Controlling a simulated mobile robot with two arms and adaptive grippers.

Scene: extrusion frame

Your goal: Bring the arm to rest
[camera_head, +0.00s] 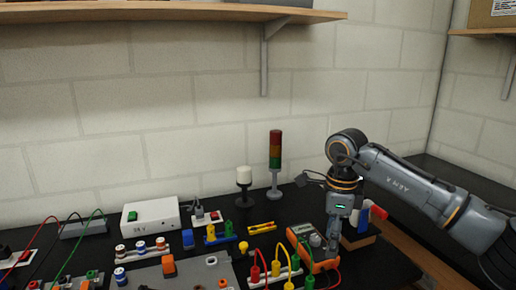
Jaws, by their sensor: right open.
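My right arm (405,180) comes in from the right edge, and its gripper (332,246) points down at the right part of the black bench. The gripper is open, seen nearly edge-on, with nothing clearly held in it. An orange and grey multimeter (305,238) lies just left of the fingers. I cannot tell whether the fingers touch it. My left gripper is not in view.
A signal tower (275,162) and a white-topped lamp (243,180) stand at the back. A white box (150,217) and several coloured connectors with cables cover the left and middle. A holder (358,241) is right of the gripper. A shelf (160,12) hangs above.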

